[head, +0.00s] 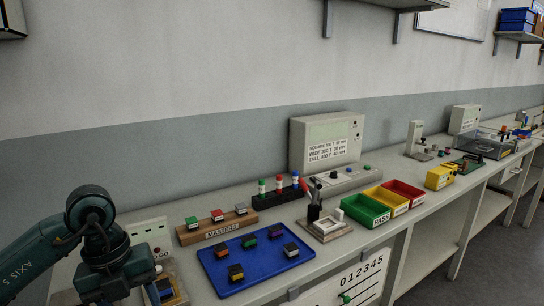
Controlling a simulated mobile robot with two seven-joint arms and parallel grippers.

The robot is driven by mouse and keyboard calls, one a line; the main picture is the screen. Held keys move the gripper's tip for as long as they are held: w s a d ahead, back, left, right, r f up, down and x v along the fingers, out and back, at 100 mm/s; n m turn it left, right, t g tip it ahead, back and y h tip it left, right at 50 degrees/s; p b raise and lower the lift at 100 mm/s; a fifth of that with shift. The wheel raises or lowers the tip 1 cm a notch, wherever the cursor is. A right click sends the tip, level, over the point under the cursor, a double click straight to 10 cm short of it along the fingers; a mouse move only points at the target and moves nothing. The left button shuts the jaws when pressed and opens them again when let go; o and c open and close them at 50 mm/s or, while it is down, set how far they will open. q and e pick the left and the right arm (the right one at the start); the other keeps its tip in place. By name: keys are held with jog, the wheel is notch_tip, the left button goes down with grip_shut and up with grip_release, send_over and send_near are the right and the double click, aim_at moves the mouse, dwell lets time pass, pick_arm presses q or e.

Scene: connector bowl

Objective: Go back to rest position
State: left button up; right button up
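My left arm (95,240) comes in at the bottom left, its dark green wrist joints over the near left end of the bench. Its fingers do not show; the lower part of the wrist runs off the bottom edge. My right arm and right gripper are not in view. The blue tray (262,270) lies on the bench with several small dark connectors with coloured tops on it. The wooden MASTERS rack (217,230) stands behind it with red, green and grey topped pieces.
Green (366,212), yellow (388,200) and red (405,192) bins stand right of a small fixture (325,228). A grey display unit (326,142) stands at the back. Beside my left arm is a pale box (148,232). More equipment fills the bench's far right.

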pick_arm(q)
jog(key=s+d+f+m+g+h, duration=0.1)
jog(key=s+d+m+h, duration=0.1)
jog(key=d+h, duration=0.35)
jog(key=s+d+f+m+g+h, duration=0.1)
jog(key=s+d+f+g+h, duration=0.1)
jog(key=d, duration=0.6)
jog(key=s+d+r+n+t+h, duration=0.1)
jog(key=d+r+n+t+h, duration=0.3)
jog(key=d+r+h, duration=0.5)
jog(key=w+a+f+n+t+y+p, duration=0.1)
jog(key=w+a+f+n+t+y, duration=0.3)
jog(key=n+t, duration=0.45)
jog(key=w+a+f+n+t+y, duration=0.1)
jog(key=a+f+n+t+y, duration=0.1)
jog(key=a+f+n+t, duration=0.5)
jog(key=s+a+f+n+g+y, duration=0.1)
jog(key=s+f+n+y, duration=0.3)
jog(key=f, duration=0.5)
jog(key=s+a+f+n+g+y, duration=0.1)
jog(key=s+f+n+g+y, duration=0.3)
jog(key=s+f+n, duration=0.3)
notch_tip(320, 180, down, 3)
jog(key=shift+a+r+y+p, duration=0.15)
jog(key=shift+a+y+p, duration=0.2)
jog(key=shift+y, duration=0.1)
